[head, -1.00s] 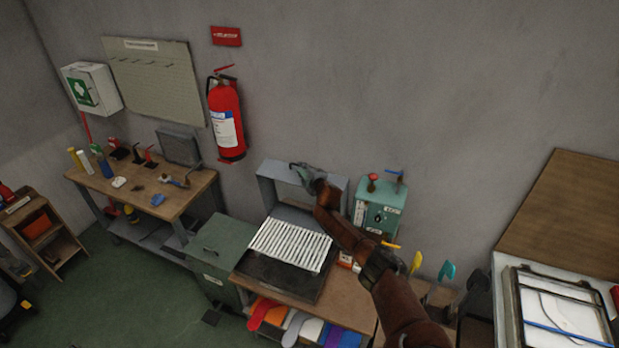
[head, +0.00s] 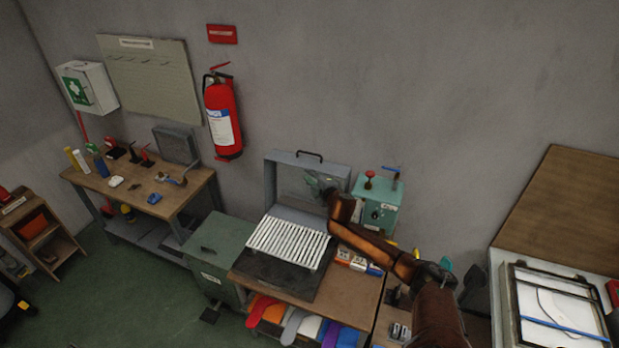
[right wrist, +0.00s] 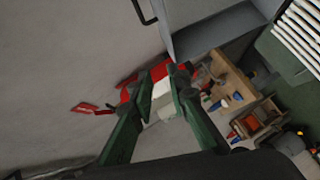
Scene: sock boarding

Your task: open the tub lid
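The tub (head: 262,272) is a dark, low box on the wooden bench, topped with white slats. Its grey lid (head: 277,178) stands raised behind the slats, with a black handle (head: 310,154) along its top edge. My right gripper (head: 316,183) is in front of the lid's inner face, below and apart from the handle. In the right wrist view, its green fingers (right wrist: 163,78) are a little apart with nothing between them. The handle also shows there (right wrist: 146,12), beyond the fingertips. My left gripper is out of view.
A green box (head: 379,203) with a red knob stands right of the lid. A green lidded bin (head: 218,245) stands left of the bench. A red fire extinguisher (head: 222,115) hangs on the wall at left. Coloured soles (head: 270,309) lie below the tub.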

